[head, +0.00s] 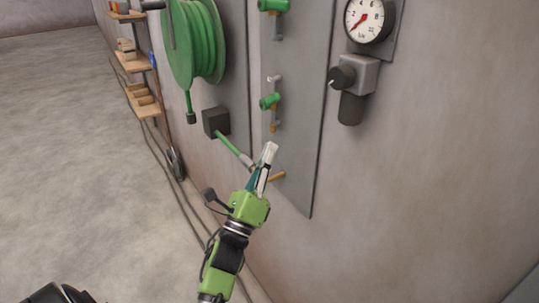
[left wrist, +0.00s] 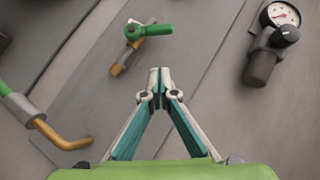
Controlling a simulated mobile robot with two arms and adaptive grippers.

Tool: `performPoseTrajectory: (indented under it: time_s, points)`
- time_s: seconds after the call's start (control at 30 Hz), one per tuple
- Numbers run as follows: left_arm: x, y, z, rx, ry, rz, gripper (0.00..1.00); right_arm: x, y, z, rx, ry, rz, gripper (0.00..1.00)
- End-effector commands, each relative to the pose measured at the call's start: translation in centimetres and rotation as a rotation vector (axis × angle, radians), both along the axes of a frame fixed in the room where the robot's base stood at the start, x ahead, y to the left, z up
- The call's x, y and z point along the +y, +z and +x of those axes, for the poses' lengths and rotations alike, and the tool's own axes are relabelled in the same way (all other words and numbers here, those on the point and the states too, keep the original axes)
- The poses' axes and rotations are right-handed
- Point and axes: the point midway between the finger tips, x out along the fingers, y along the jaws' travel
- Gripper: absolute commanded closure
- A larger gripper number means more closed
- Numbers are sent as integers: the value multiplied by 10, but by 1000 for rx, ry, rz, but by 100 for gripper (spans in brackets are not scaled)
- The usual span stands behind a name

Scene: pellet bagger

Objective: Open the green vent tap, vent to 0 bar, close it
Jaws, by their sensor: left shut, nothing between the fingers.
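A green-handled tap (head: 270,102) sits on a short brass-ended pipe on the grey wall panel. Its handle lies across the pipe. It also shows in the left wrist view (left wrist: 148,30), above the fingertips. A second green-handled tap (head: 273,5) is higher on the panel, cut by the top edge. I cannot tell from labels which is the vent tap. The pressure gauge (head: 368,18) has its red needle pointing lower left, below the 2, near the scale's low end. My left gripper (head: 270,148) is shut and empty, below the lower tap and apart from it. My right gripper is not in view.
A green tube with a bent brass end (left wrist: 68,138) sticks out beside my left gripper. A regulator with a black knob (head: 344,77) is under the gauge. A green hose reel (head: 195,42) and wooden shelves (head: 140,100) are at left. The floor at left is clear.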

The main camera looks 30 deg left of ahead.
Motion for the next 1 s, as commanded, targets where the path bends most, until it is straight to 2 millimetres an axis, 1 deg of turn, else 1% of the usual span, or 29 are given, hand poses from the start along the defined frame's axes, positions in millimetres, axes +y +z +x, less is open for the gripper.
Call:
performPoseTrajectory:
  time_s: [0.03, 0.27, 0.3, 0.4, 0.5, 0.67, 1.0]
  points:
    - [1, 13, 10, -5, -2, 1, 100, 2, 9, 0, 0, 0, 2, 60]
    - [6, 41, 49, -4, -3, 0, 100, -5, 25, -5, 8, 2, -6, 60]
    - [10, 47, 50, -3, -2, 2, 100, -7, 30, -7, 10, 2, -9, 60]
    - [18, 58, 53, -1, -2, 2, 100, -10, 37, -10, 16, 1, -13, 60]
    - [23, 64, 55, -1, -3, 0, 100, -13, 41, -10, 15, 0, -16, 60]
    - [27, 67, 56, -1, -3, -1, 100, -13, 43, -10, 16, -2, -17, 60]
    - [27, 67, 56, -1, -3, -4, 100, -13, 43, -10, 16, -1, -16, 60]
